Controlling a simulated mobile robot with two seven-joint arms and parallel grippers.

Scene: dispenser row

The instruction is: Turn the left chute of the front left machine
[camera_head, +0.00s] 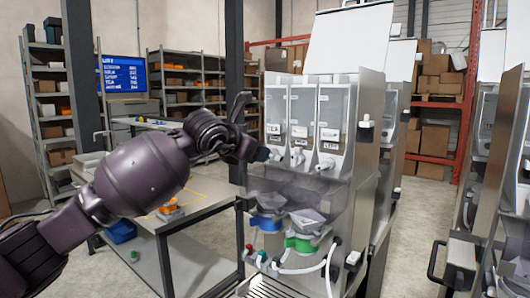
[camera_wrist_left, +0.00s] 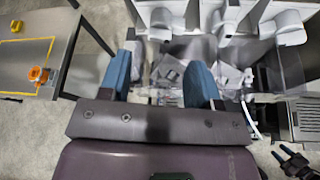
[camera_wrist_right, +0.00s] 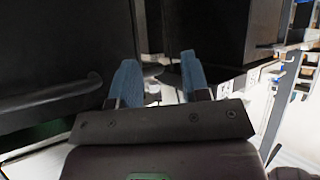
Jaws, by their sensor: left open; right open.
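The front left machine (camera_head: 318,95) has three clear hoppers with white chutes at their bases. My left gripper (camera_head: 262,154) is at the left hopper's base and hides most of the left chute in the head view. In the left wrist view, the white left chute (camera_wrist_left: 161,20) is ahead of the gap between the blue fingers of my left gripper (camera_wrist_left: 160,78), which are open; I cannot tell whether they touch it. The middle chute (camera_head: 297,157) and right chute (camera_head: 325,164) are uncovered.
Below the chutes are a blue-ringed funnel (camera_head: 266,222) and a green-ringed funnel (camera_head: 304,243) behind a clear cover. A grey table (camera_head: 150,222) stands left of the machine. Dark panels (camera_wrist_right: 60,60) lie close ahead of my right gripper.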

